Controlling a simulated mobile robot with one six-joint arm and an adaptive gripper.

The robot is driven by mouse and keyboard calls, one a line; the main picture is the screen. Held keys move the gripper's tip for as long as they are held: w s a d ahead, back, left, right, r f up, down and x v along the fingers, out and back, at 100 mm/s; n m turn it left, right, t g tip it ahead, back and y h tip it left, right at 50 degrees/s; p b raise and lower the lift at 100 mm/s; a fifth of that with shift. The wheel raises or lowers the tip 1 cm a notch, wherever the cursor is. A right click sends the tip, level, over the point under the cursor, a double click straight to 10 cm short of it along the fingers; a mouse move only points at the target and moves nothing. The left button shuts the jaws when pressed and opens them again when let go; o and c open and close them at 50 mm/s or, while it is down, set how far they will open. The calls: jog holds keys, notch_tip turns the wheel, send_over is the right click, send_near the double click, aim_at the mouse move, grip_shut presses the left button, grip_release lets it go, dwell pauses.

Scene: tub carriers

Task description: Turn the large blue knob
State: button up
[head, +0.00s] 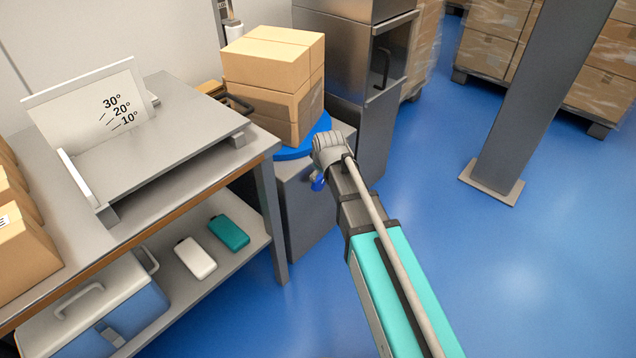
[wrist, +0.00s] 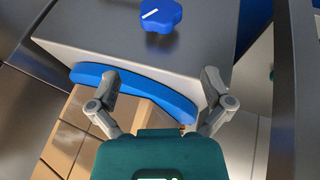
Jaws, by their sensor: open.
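The large blue knob (wrist: 162,14) is at the top of the wrist view, lobed, with a white pointer line. It sits on the grey face of a cabinet (wrist: 110,30). A small blue part (head: 318,182) beside my arm's end in the head view looks like the same knob, mostly hidden. My gripper (wrist: 161,80) is open and empty, its two fingers spread apart. In the wrist view its fingertips lie below the knob, over the blue turntable (wrist: 140,80), apart from the knob. The fingers cannot be made out in the head view.
Cardboard boxes (head: 275,80) stand on the turntable. At left is a workbench (head: 185,190) with a tilted angle plate and a lower shelf holding a cooler (head: 95,310). A grey post (head: 540,90) stands at right. The blue floor between is clear.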

aim_at(318, 182)
jog(key=shift+f, duration=0.15)
jog(key=b+x, duration=1.2)
jog(key=x, duration=0.1)
jog(key=shift+w+f, duration=0.15)
jog(key=shift+f, duration=0.05)
dwell(0.6)
dwell(0.3)
jog(key=c, duration=0.8)
